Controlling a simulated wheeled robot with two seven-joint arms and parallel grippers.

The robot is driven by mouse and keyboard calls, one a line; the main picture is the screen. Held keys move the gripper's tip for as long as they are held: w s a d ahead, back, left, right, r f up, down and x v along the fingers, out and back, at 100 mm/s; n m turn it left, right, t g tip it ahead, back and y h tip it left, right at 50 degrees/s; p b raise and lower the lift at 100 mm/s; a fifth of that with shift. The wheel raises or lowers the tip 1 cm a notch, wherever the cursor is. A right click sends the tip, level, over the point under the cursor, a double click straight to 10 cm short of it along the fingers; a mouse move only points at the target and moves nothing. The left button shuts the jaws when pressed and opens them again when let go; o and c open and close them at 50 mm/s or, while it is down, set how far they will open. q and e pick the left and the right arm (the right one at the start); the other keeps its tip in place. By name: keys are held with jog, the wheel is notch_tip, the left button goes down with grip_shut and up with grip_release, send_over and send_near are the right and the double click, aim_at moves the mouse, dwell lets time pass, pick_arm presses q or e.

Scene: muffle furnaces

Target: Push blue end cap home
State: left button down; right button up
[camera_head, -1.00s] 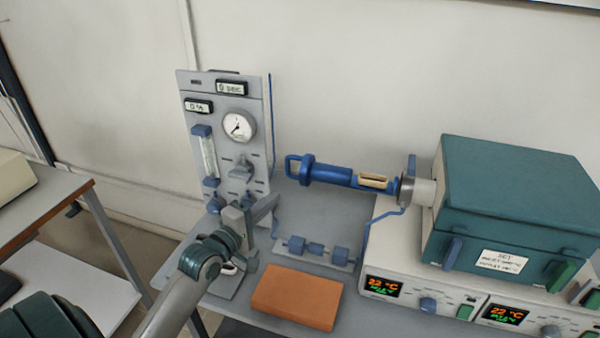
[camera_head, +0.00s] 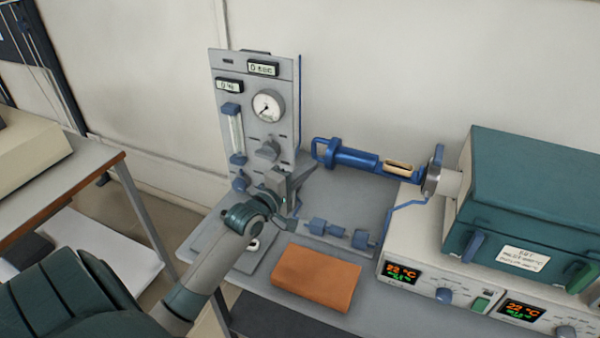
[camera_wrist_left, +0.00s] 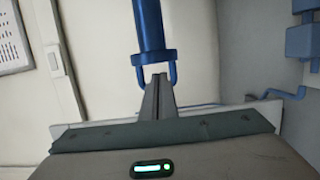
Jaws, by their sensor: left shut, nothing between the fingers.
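The blue end cap (camera_head: 331,152) with its loop handle is at the left end of a blue tube (camera_head: 358,160) that runs toward the furnace. In the left wrist view the cap's flange (camera_wrist_left: 154,57) and U-shaped handle show straight ahead. My left gripper (camera_head: 311,171) is shut and empty, its tips just below and left of the handle. In the left wrist view the shut fingertips (camera_wrist_left: 159,79) appear between the handle's two legs; whether they touch it I cannot tell. My right gripper is not in view.
A tan piece (camera_head: 398,167) shows in the tube's cutout. The teal furnace (camera_head: 540,190) stands at right. The grey gauge panel (camera_head: 225,80) stands close behind my left gripper. An orange block (camera_head: 316,278) and blue fittings (camera_head: 338,231) lie on the bench below.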

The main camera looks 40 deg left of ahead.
pick_arm(q)
jog(key=w, duration=0.4)
jog(key=shift+w+p, duration=0.1)
jog(key=shift+p, duration=0.25)
jog(key=shift+w+d+f, duration=0.1)
jog(key=shift+d, duration=0.05)
